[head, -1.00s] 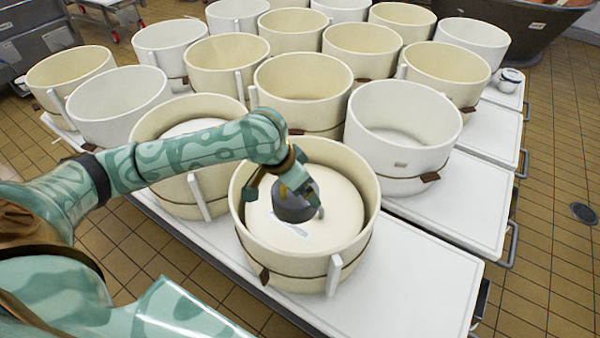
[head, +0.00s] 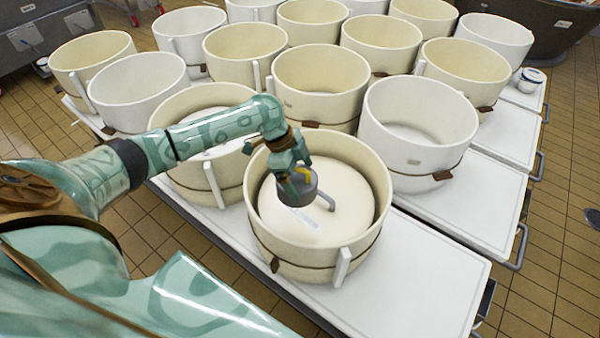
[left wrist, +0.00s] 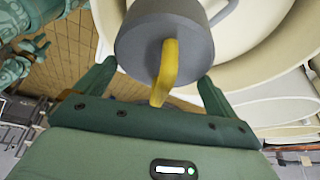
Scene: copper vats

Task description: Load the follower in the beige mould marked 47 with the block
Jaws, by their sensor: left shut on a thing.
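The beige mould (head: 270,235) stands at the front of the white table, with a cream follower (head: 345,205) lying inside it. Any number on the mould is not readable. My left gripper (head: 292,172) is over the mould's left half, shut on the block (head: 299,190), a grey cylinder with a yellow handle. The left wrist view shows the block (left wrist: 165,35) and its yellow handle between my left gripper's fingers (left wrist: 155,88). The block is within the mould's rim, over the follower; I cannot tell whether it touches. My right gripper is not seen in the head view.
Other beige and white moulds stand close behind, including a white one (head: 415,130) at the right and a beige one (head: 190,185) at the left. The white tabletop (head: 415,270) is clear at the front right. A pale label (head: 303,217) lies on the follower.

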